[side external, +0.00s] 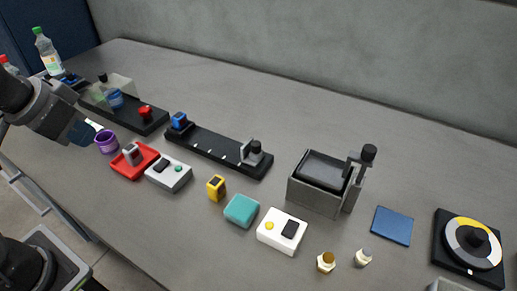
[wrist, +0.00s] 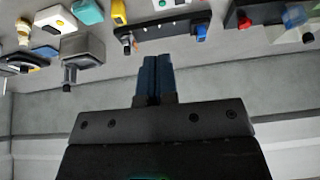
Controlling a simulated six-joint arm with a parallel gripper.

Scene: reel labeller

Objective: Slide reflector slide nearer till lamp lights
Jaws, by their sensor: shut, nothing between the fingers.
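A black rail (side external: 215,149) lies on the table, with a blue sensor block (side external: 180,121) at its left end. The reflector slide (side external: 251,153), a pale upright plate with a dark knob, stands near the rail's right end, well apart from the block. Small pale marks run along the rail between them. In the wrist view the rail (wrist: 165,31) shows at the top, the slide (wrist: 127,42) at its left end and the blue block (wrist: 201,33) at its right. I cannot make out a lit lamp. My gripper (side external: 82,133) is shut and empty at the left, away from the rail; its blue fingers show in the wrist view (wrist: 154,75).
A red-button base (side external: 145,113) stands left of the rail. A purple ring (side external: 106,142), red device (side external: 134,159), grey box (side external: 168,173), yellow item (side external: 216,187) and teal block (side external: 241,210) lie in front. A grey bin with a lever (side external: 315,198) stands right. Table behind the rail is clear.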

